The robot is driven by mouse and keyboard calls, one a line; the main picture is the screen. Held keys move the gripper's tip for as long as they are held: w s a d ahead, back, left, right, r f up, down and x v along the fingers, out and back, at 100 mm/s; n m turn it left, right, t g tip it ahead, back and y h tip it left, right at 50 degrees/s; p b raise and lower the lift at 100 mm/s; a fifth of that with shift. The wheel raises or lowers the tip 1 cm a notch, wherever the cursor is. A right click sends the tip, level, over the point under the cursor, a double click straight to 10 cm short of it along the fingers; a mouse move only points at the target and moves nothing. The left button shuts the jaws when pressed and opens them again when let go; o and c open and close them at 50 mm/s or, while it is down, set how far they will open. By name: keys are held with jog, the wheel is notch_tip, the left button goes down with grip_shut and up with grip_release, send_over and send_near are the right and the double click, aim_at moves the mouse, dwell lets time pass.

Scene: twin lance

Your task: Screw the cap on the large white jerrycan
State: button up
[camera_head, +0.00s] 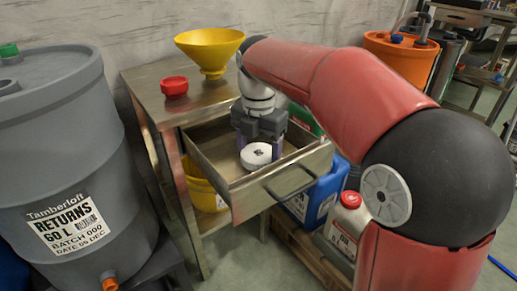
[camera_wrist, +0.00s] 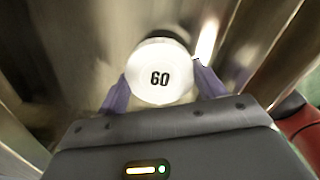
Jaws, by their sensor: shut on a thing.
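A white round cap (camera_head: 256,155) is at the open drawer of the steel table. My gripper (camera_head: 259,150) points down there, with its purple fingers shut on the cap's sides. In the wrist view the cap (camera_wrist: 160,72) shows a black "60" on its face, between the two fingers (camera_wrist: 160,88). I cannot tell whether the cap still touches the drawer floor. A whitish jerrycan (camera_head: 345,222) with a red cap stands low at the right, partly hidden by my arm. I cannot tell whether it is the large one; no other white jerrycan is clearly in view.
The open drawer (camera_head: 213,180) has walls around my gripper. A yellow funnel (camera_head: 210,44) and a red cap (camera_head: 174,86) stand on the tabletop. A blue jerrycan (camera_head: 322,192) is by the drawer front. A grey drum (camera_head: 60,150) stands left, an orange drum (camera_head: 402,58) behind.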

jog(key=shift+r+p, duration=2.6)
jog(key=shift+r, duration=0.2)
